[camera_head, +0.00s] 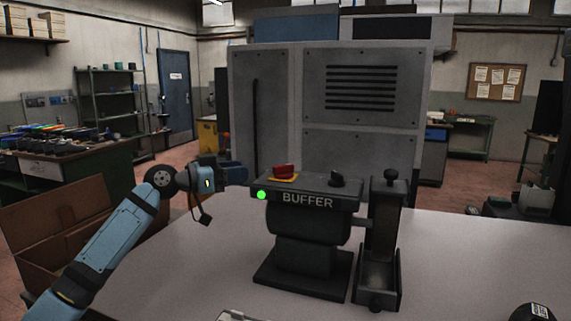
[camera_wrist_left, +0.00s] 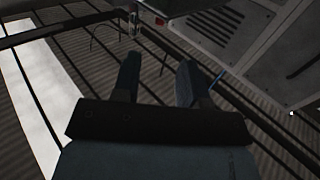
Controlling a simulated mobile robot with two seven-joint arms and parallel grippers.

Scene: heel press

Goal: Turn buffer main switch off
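The buffer (camera_head: 308,200) stands on the table, a dark machine with its name on the front. On its top, at the left, a red main switch (camera_head: 283,170) sits on a yellow plate. A green light (camera_head: 261,195) glows on the front left corner. My left gripper (camera_head: 237,174) is just left of the switch at about its height, apart from it. In the left wrist view its two fingers (camera_wrist_left: 158,68) are spread with nothing between them. The switch cannot be made out in that view. My right gripper is in neither view.
A dark upright post unit (camera_head: 383,240) stands at the buffer's right. A large grey cabinet (camera_head: 360,145) is behind. A cardboard box (camera_head: 60,235) is at the left. The table (camera_head: 460,260) is mostly clear at right.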

